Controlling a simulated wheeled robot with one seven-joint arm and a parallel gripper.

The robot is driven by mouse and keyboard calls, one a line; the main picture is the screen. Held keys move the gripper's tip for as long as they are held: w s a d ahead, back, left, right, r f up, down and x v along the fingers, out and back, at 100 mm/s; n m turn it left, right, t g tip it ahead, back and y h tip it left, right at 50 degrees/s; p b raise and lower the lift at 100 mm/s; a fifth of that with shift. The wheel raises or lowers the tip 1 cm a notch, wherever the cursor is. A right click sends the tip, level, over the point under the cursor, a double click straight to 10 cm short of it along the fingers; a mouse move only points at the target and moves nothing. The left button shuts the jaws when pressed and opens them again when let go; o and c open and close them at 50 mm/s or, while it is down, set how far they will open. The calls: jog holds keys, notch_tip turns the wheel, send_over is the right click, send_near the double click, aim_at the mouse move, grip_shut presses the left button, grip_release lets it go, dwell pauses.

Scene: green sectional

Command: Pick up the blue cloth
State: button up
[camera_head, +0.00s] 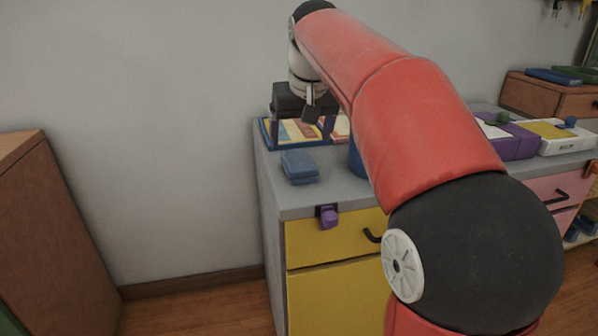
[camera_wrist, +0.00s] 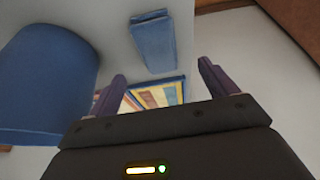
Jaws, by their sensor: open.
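The blue cloth (camera_head: 299,166) lies folded on the grey counter top near its left end. In the wrist view the blue cloth (camera_wrist: 153,40) shows beyond the fingertips, apart from them. My gripper (camera_wrist: 162,82) is open, with nothing between its two dark fingers. In the head view my gripper (camera_head: 308,110) is above the back of the counter, behind the cloth, over a tray with coloured panels. My red arm covers part of the counter to the right.
The coloured tray (camera_head: 268,132) sits at the back of the counter (camera_head: 345,188). A blue container (camera_head: 356,160) stands right of the cloth, partly hidden by my arm; a large blue object (camera_wrist: 45,80) fills the wrist view's left. A brown cabinet (camera_head: 50,235) stands at far left.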

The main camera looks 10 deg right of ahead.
aim_at(298, 159)
jog(key=b+x, duration=0.1)
jog(key=x, duration=0.6)
jog(key=shift+w+d+f, duration=0.1)
jog(key=shift+w+d, duration=0.05)
jog(key=shift+w, duration=0.1)
jog(key=shift+f, duration=0.25)
dwell(0.4)
jog(key=c, duration=1.1)
jog(key=shift+r, duration=0.1)
